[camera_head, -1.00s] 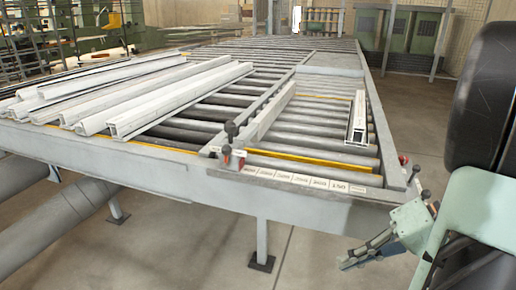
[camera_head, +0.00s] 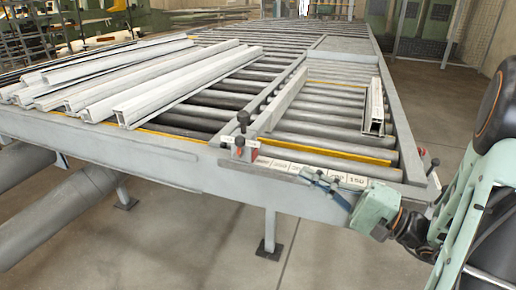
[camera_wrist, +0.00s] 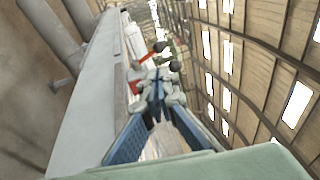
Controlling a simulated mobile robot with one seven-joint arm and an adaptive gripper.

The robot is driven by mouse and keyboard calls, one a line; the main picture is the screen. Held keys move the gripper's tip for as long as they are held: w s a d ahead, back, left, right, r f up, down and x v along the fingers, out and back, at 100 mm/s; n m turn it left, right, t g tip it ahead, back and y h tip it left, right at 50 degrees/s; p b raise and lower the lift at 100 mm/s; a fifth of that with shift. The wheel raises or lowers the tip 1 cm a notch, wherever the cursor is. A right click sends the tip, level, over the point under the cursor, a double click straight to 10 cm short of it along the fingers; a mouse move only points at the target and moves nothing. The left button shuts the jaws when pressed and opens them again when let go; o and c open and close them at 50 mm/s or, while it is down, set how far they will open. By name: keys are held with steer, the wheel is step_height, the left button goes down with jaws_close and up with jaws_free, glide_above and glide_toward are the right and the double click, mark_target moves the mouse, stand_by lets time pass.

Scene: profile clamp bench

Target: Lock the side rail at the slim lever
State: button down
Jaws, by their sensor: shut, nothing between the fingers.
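The side rail (camera_head: 283,103) is a long pale bar lying along the rollers. At its near end, on the front beam, stands a clamp cluster with a dark-knobbed lever (camera_head: 243,118), a second smaller dark knob (camera_head: 239,141) and red parts (camera_head: 252,151). I cannot tell for sure which lever is the slim one. The wrist view shows two dark knobs, an upper one (camera_wrist: 160,46) and a lower one (camera_wrist: 175,66), just beyond my fingertips. My gripper (camera_head: 306,173) is shut and empty, over the front beam to the right of the cluster, apart from it in the head view.
Several white profiles (camera_head: 170,85) lie on the rollers at left. A short white profile (camera_head: 374,108) lies right of the side rail. Another red clamp with a dark knob (camera_head: 435,162) sits at the right corner. A number scale (camera_head: 357,181) runs along the front beam (camera_head: 200,178).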

steer(key=p, duration=0.2)
glide_toward(239, 139)
steer(key=x, duration=0.3)
steer(key=f+x, duration=0.1)
steer(key=x, duration=0.1)
steer(key=shift+w+a, duration=0.15)
steer(key=shift+w, duration=0.4)
steer(key=shift+r, duration=0.2)
steer(key=shift+a+r+h+p, duration=0.1)
steer(key=shift+a+h+p, duration=0.05)
steer(key=shift+h+p, duration=0.25)
steer(key=shift+w+a+r+g+p, duration=0.1)
steer(key=shift+a+r+g+p, duration=0.1)
steer(key=shift+r+g+p, duration=0.15)
steer(key=shift+a+r+n+h, duration=0.15)
steer(key=shift+n+h, duration=0.15)
steer(key=shift+h, duration=0.2)
steer(key=a+h+p, duration=0.1)
steer(key=a+r+g+h+p, duration=0.1)
steer(key=w+a+g+h+p, duration=0.1)
steer(key=h, duration=0.1)
steer(key=shift+w+r+n+g+p, duration=0.1)
steer(key=shift+r+n+g+p, duration=0.15)
steer(key=shift+r+n+p, duration=0.15)
steer(key=shift+w+a+f+g+h+p, duration=0.15)
steer(key=shift+a+g+h+p, duration=0.2)
steer(key=shift+h, duration=0.35)
